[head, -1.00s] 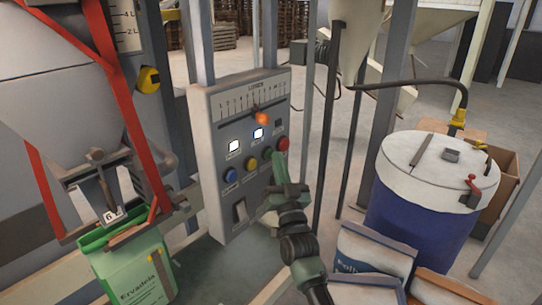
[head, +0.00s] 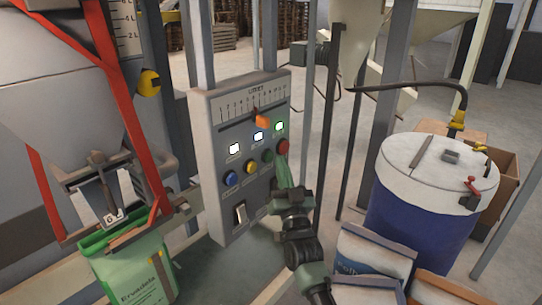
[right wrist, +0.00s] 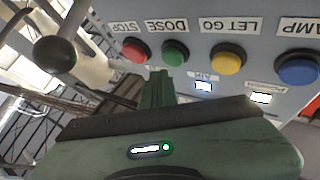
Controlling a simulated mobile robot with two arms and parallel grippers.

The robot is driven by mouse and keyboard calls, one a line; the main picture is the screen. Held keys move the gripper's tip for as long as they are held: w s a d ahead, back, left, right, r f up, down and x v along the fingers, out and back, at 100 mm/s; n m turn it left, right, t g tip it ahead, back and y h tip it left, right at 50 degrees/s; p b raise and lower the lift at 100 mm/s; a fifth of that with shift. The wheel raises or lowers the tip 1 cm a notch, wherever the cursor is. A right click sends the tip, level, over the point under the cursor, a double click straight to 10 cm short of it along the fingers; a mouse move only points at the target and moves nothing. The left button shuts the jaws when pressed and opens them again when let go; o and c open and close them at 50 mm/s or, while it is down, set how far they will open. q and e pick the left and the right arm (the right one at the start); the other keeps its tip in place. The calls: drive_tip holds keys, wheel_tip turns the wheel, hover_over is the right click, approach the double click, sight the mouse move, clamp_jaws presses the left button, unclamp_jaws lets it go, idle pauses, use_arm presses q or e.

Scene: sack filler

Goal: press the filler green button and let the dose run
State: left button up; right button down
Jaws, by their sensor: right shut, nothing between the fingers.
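The grey filler control box (head: 212,150) stands in the middle of the head view. Its green button (head: 267,156) sits between the yellow button (head: 250,166) and the red button (head: 283,147). In the right wrist view the green button (right wrist: 175,53) is labelled DOSE. My right gripper (head: 281,165) is shut and empty, its tips close in front of the panel just beside the green button; I cannot tell whether they touch. A green lamp (head: 279,127) glows above the buttons. A green sack (head: 130,272) hangs open under the spout at left. My left gripper is out of view.
A blue button (head: 231,178) and a rocker switch (head: 240,213) are lower on the box. An orange slider knob (head: 261,121) is above. A blue drum (head: 420,215) and filled sacks (head: 372,252) stand at right. A dark ball knob (right wrist: 55,53) shows in the right wrist view.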

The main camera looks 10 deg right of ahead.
drive_tip(key=shift+s+d, duration=0.1)
drive_tip(key=shift+s, duration=0.05)
drive_tip(key=s+d+p, duration=0.1)
drive_tip(key=s+d, duration=0.1)
drive_tip(key=s+d+p, duration=0.1)
drive_tip(key=s, duration=0.1)
drive_tip(key=shift+s+d+p, duration=0.35)
idle(0.7)
